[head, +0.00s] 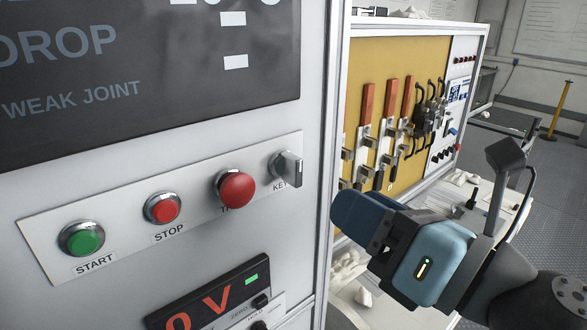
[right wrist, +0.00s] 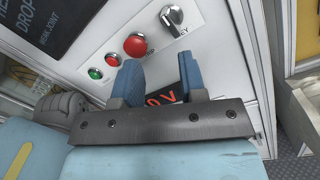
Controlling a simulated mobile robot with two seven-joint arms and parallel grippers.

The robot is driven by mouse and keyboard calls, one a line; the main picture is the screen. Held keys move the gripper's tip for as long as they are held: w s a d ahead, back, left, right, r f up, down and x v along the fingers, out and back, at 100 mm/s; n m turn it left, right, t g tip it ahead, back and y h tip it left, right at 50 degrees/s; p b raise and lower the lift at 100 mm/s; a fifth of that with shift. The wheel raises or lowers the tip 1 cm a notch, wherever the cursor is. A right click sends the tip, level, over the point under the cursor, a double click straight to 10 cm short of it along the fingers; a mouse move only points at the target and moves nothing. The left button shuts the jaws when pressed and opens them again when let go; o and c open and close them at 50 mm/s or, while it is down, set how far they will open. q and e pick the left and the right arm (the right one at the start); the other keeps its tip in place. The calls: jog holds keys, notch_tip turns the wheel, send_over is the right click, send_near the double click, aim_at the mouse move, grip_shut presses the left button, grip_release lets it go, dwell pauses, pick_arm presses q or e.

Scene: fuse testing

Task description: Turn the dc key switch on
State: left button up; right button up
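The key switch (head: 287,168), a silver knob with a flat upright grip, is at the right end of a light control strip (head: 130,228). The label under it is partly covered, with "KE" legible. The switch also shows at the top of the right wrist view (right wrist: 171,17). My right gripper (head: 352,216) is to the right of and below the switch in the head view, apart from it. In the right wrist view its two blue fingers (right wrist: 160,72) are spread with nothing between them, and the switch is beyond their tips. My left gripper does not show.
The strip also carries a green START button (head: 82,239), a red STOP button (head: 162,208) and a red mushroom button (head: 234,188). A red-digit display (head: 212,298) is below. A yellow panel with levers (head: 385,70) stands behind on the right.

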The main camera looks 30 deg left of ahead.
aim_at(300, 167)
jog(key=w+a+n, duration=0.1)
jog(key=a, duration=0.2)
jog(key=w+a+n+p, duration=0.1)
jog(key=a+n, duration=0.1)
jog(key=a, duration=0.1)
jog(key=w+a+n+h+p, duration=0.1)
jog(key=a+n, duration=0.1)
jog(key=a, duration=0.1)
jog(key=shift+w+a+r, duration=0.15)
jog(key=shift+w+r, duration=0.2)
jog(key=shift+w, duration=0.05)
jog(key=shift+w+a, duration=0.25)
jog(key=shift+a, duration=0.45)
jog(key=shift+c, duration=0.4)
jog(key=c, duration=0.5)
